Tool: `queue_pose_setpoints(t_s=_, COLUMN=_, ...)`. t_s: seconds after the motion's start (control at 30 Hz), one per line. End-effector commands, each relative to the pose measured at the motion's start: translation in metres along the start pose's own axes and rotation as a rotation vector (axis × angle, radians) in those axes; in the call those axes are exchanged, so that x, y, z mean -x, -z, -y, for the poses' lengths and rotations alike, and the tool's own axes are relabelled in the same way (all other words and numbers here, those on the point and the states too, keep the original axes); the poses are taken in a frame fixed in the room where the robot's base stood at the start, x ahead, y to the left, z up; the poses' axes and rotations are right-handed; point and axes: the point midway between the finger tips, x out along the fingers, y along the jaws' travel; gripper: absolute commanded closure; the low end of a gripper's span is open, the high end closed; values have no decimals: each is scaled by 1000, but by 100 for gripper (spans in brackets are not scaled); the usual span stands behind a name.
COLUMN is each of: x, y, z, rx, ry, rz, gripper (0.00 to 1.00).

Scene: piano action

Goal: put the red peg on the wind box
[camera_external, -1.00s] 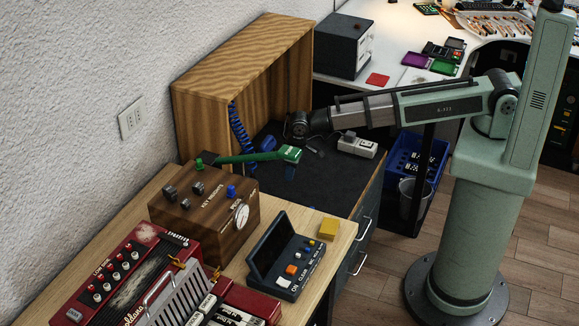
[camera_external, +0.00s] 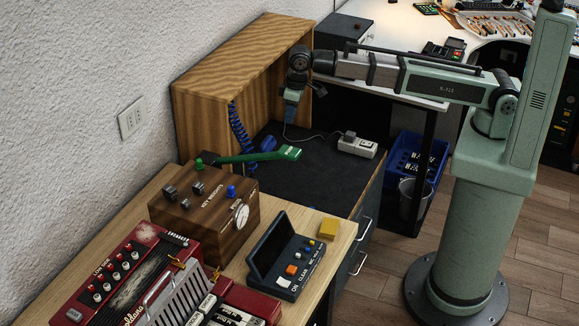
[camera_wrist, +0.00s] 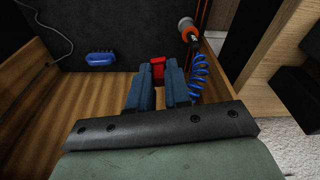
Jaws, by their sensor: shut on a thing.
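A red peg (camera_wrist: 158,68) is held between the blue fingertips of my gripper (camera_wrist: 157,85) in the wrist view. In the external view my gripper (camera_external: 290,108) points down beside the open side of a large wooden box (camera_external: 240,75). The fingers are above the dark worktop, and the peg is too small to make out there. No label naming the wind box is readable. Wood-grain panels (camera_wrist: 60,110) of a box lie beneath and beside the gripper in the wrist view.
A blue coiled hose (camera_external: 238,135) hangs at the wooden box's edge. A green tool (camera_external: 250,156) and a white power strip (camera_external: 357,146) lie on the dark worktop. A brown box labelled KEY WEIGHTS (camera_external: 205,205) stands in front, beside a dark control panel (camera_external: 286,255).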

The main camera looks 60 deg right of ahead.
Motion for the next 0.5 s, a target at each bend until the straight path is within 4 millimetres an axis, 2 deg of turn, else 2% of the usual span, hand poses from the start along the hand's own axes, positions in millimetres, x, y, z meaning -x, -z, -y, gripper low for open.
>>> queue_pose_setpoints(t_s=0.03, x=14, y=4, z=0, rx=0, ry=1, rz=-3, gripper=100)
queue_pose_setpoints(t_s=0.5, x=135, y=23, z=0, rx=0, ry=0, rz=-3, gripper=100)
